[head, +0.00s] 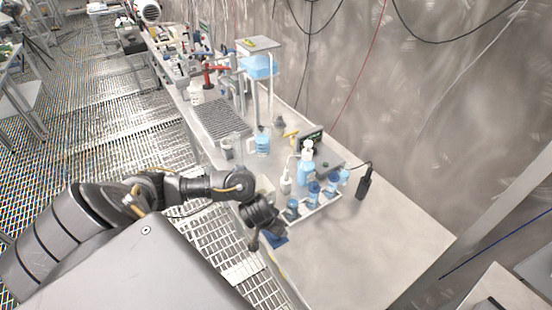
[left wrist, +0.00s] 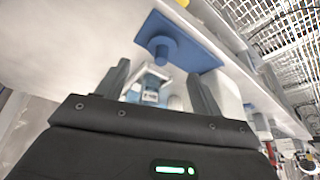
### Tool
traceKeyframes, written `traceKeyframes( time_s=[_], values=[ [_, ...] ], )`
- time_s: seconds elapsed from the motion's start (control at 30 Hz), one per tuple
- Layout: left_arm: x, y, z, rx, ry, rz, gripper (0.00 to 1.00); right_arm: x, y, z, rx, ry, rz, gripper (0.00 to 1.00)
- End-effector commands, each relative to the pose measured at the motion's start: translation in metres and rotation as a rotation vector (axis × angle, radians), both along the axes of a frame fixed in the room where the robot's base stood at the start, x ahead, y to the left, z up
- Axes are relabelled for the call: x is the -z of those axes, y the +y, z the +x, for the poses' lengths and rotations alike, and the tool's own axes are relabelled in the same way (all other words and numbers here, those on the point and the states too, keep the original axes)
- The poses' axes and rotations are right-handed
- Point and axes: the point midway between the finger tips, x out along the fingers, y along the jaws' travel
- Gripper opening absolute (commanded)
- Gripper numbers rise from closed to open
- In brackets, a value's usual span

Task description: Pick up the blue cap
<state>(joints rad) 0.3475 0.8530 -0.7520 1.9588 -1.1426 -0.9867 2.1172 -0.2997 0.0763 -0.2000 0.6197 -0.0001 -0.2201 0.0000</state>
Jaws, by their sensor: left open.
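A small round dark-blue piece, which looks like the blue cap (left wrist: 162,48), sits on a flat blue mat (left wrist: 200,42) in the left wrist view. The mat also shows in the head view (head: 279,240) at the bench's near edge, partly covered by my left gripper (head: 264,237); the cap cannot be made out there. In the left wrist view my left gripper (left wrist: 160,88) is open and empty. The cap is apart from the fingers, beyond their tips. My right gripper is in neither view.
A white tray (head: 325,207) with several blue-topped bottles (head: 313,192) stands just right of my left gripper. Behind it are a wash bottle (head: 306,170) and a meter (head: 322,150). A black probe (head: 364,184) stands to the right. The bench's near right surface is clear.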

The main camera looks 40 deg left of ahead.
Motion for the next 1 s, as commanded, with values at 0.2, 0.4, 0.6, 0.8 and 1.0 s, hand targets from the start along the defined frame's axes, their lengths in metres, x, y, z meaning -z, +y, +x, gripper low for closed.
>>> traceKeyframes(
  time_s=[0.2, 0.4, 0.6, 0.8, 1.0],
  values=[
    [0.007, 0.000, 0.003, 0.001, -0.001, 0.000, 0.67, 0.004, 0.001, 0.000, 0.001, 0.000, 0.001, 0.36],
    [0.032, 0.002, 0.009, 0.000, 0.000, 0.001, 0.67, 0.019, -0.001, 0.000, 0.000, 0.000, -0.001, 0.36],
    [0.053, 0.003, 0.018, -0.001, -0.001, 0.000, 0.67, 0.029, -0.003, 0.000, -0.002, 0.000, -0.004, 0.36],
    [0.055, 0.003, 0.020, 0.002, -0.001, 0.001, 0.67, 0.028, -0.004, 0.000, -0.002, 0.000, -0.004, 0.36],
    [0.055, 0.003, 0.020, 0.001, -0.001, 0.000, 0.54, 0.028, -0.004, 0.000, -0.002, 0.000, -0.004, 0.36]
  ],
)
